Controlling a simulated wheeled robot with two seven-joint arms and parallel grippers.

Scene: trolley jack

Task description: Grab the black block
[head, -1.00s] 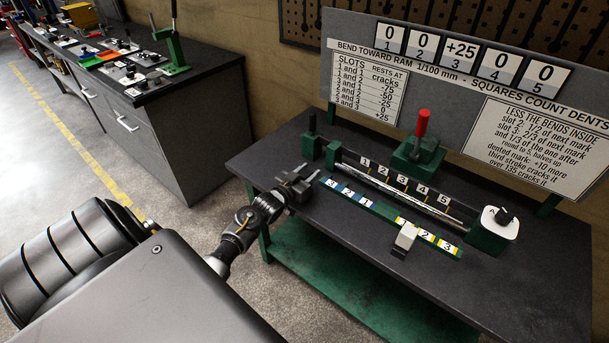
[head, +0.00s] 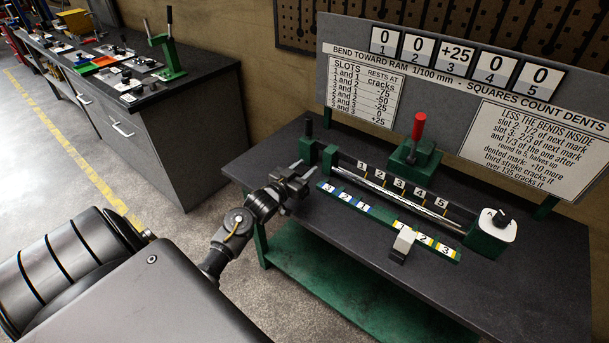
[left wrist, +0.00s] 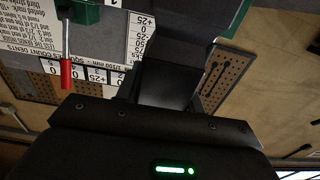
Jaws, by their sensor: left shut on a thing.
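My left gripper (head: 299,178) is at the left end of the dark bench top, just left of the green rail (head: 345,199) with blue and yellow numbered marks. It is shut on a dark piece that looks like the black block; in the head view the block merges with the dark fingers. In the left wrist view a black block shape (left wrist: 168,84) shows at the gripper, partly hidden by its dark body. How far it is off the bench I cannot tell. My right gripper is not in view.
A green bending fixture with a metal bar (head: 400,194) lies behind the rail. A red-handled lever (head: 418,128) stands behind it. The bench front is clear.

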